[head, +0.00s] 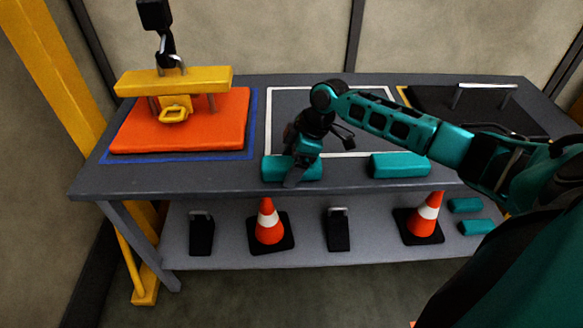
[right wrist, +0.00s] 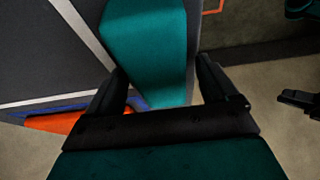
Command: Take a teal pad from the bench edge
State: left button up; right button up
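Two teal pads lie along the front edge of the bench: a left pad (head: 312,171) and a right pad (head: 400,165). My right gripper (head: 300,172) is down at the left pad, with a dark finger in front of it. In the right wrist view, the left pad (right wrist: 145,50) shows between the two spread fingers of the right gripper (right wrist: 160,75). The fingertips look close to the pad's sides; I cannot tell whether they touch. The pad still appears to rest on the bench.
An orange slab (head: 215,125) with a yellow lifting bar (head: 175,80) and hook stands at the bench's left. A black plate with a handle (head: 440,105) lies at the right. The lower shelf (head: 375,250) holds cones, black blocks and two more teal pads (head: 465,205).

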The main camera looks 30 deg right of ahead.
jog(key=c, duration=1)
